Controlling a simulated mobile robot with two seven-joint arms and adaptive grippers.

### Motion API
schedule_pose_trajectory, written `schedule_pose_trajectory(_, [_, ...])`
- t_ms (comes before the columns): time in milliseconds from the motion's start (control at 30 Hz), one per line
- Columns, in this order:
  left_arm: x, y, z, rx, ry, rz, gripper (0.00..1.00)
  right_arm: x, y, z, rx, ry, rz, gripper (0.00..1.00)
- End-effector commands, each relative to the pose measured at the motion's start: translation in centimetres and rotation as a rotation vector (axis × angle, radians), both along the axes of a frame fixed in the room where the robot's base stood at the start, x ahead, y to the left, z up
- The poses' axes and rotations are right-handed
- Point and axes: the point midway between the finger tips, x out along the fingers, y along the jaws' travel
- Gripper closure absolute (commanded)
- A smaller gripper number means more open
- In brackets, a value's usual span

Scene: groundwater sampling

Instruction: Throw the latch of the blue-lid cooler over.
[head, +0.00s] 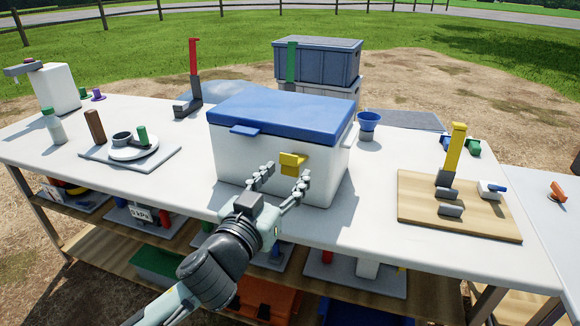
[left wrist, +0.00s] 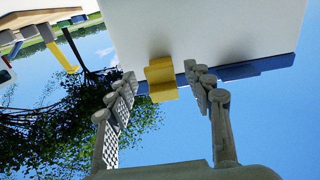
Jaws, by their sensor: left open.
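The cooler (head: 270,158) is a white box with a closed blue lid (head: 281,115), standing on the white table. Its yellow latch (head: 292,162) is on the front face near the lid's edge. The latch also shows in the left wrist view (left wrist: 161,79), where the cooler (left wrist: 205,30) appears upside down. My left gripper (head: 281,180) is open in front of the cooler. Its two fingers point at the front face, one on either side of the latch, with gaps between; I cannot tell whether the tips touch the cooler. My right gripper is not in view.
A tray with a white dish (head: 132,152) lies left on the table (head: 370,230). A wooden board (head: 420,215) with a yellow upright lever (head: 455,148) is at right. A blue funnel cup (head: 368,124) stands close to the cooler's right side. Grey crates (head: 315,65) stand behind.

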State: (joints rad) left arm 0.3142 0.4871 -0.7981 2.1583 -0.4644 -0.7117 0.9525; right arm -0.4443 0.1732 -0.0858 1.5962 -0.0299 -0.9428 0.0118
Motion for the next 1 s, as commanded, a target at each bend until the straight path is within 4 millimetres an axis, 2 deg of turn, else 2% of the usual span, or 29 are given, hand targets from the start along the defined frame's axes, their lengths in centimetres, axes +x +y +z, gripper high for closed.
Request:
schedule_pose_trajectory(100, [1.5, -0.6, 0.1, 0.001, -0.002, 0.001, 0.48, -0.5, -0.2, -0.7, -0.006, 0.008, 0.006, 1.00])
schedule_pose_trajectory(200, [2.2, -0.9, 0.0, 0.000, 0.000, 0.001, 0.48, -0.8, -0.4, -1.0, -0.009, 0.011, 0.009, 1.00])
schedule_pose_trajectory(533, [2.5, -1.1, 0.0, 0.000, 0.001, 0.001, 0.49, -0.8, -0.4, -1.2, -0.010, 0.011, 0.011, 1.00])
schedule_pose_trajectory(900, [2.5, -1.0, 0.0, 0.000, 0.001, 0.001, 0.95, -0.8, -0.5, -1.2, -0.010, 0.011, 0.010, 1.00])
schedule_pose_trajectory(1000, [2.5, -1.0, 0.0, 0.001, 0.002, 0.001, 0.98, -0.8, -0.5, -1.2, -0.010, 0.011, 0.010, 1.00])
